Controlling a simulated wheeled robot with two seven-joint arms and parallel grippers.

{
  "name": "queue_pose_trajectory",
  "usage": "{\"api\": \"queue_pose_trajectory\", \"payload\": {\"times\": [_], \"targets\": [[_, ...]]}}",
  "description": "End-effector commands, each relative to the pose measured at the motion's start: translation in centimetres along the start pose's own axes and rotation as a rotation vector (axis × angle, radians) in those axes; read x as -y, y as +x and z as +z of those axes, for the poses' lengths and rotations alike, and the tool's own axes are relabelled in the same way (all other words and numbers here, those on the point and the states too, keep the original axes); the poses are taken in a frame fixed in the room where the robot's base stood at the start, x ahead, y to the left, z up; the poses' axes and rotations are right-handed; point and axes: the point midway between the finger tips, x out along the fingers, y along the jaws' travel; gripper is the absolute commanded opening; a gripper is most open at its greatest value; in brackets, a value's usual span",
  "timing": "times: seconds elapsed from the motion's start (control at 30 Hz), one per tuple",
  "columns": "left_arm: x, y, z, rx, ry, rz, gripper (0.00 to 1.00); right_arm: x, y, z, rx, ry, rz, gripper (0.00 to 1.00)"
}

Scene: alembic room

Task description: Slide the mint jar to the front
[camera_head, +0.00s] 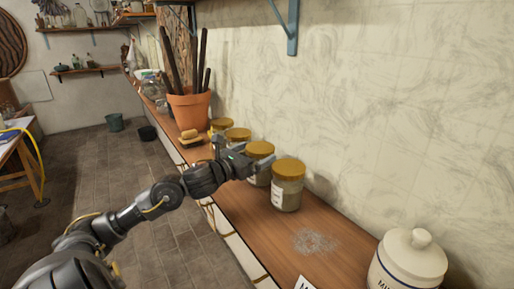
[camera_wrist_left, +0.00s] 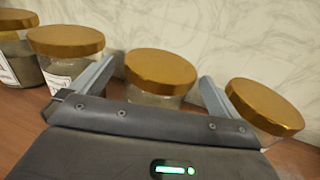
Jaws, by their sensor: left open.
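A white ceramic jar (camera_head: 405,262) with a knobbed lid and dark rim line stands at the lower right in the head view. Its dark lettering begins with "MI", and the rest is cut off by the frame. My left gripper (camera_head: 240,156) is open beside a row of gold-lidded glass jars, well beyond the white jar. In the left wrist view, the open fingers (camera_wrist_left: 158,74) have one gold-lidded jar (camera_wrist_left: 160,72) between or just behind them. I cannot tell whether they touch it. My right gripper is not in view.
The nearest gold-lidded jar (camera_head: 288,188) stands between my left gripper and the white jar. A pale speckled patch (camera_head: 314,242) and a white card (camera_head: 305,283) lie on the wooden shelf. A terracotta pot (camera_head: 189,108) stands farther along. A blue bracket (camera_head: 292,30) hangs above.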

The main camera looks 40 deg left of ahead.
Motion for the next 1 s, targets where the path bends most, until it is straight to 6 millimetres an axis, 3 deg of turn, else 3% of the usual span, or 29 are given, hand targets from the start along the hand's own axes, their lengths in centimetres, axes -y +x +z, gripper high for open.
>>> {"api": "queue_pose_trajectory", "payload": {"times": [0.2, 0.6, 1.0], "targets": [[-0.1, 2.1, 0.1, 0.001, -0.002, 0.001, 1.00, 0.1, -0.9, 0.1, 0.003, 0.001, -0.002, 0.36], [-0.1, 2.6, -0.1, -0.001, 0.000, 0.001, 1.00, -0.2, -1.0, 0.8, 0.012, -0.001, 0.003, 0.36], [-0.1, 2.6, -0.1, -0.001, 0.000, 0.001, 0.48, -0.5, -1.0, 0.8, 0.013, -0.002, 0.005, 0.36]]}}
